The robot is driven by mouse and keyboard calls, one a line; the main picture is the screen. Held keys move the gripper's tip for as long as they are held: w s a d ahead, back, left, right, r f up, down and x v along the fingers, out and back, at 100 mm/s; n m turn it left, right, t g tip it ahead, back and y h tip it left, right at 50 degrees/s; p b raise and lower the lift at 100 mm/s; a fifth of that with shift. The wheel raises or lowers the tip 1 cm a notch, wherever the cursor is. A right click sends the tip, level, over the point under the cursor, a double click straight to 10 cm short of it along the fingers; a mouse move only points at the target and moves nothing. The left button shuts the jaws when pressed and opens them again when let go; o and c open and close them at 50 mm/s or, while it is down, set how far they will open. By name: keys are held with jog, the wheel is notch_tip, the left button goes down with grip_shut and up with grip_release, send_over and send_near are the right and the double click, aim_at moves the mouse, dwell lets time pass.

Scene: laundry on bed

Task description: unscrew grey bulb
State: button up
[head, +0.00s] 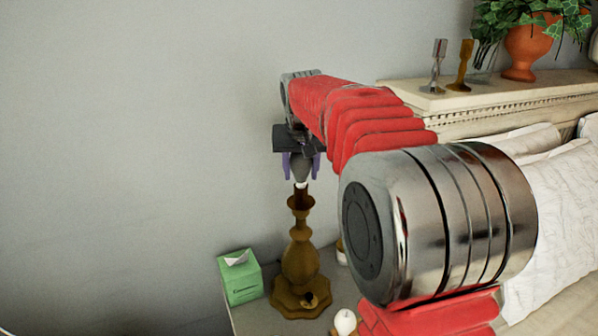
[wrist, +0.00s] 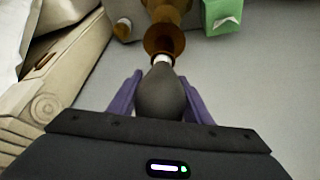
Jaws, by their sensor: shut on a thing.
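The grey bulb (head: 301,166) is between the purple fingers of my gripper (head: 301,168), directly above the brown lamp base (head: 300,258) on the bedside table. In the wrist view the grey bulb (wrist: 161,92) fills the space between the two fingers of my gripper (wrist: 160,85), which is shut on it. The bulb's pale screw end points at the top of the lamp (wrist: 163,40). I cannot tell whether the thread is still in the socket.
A green tissue box (head: 240,278) stands left of the lamp on the table (head: 250,318). A white bulb (head: 345,322) lies at the table's front. The headboard shelf (head: 480,98) at right holds two candlesticks and a potted plant (head: 527,50). The wall side at left is clear.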

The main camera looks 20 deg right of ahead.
jog(key=shift+a+n+y, duration=0.25)
jog(key=shift+n+y, duration=0.35)
jog(key=shift+n, duration=1)
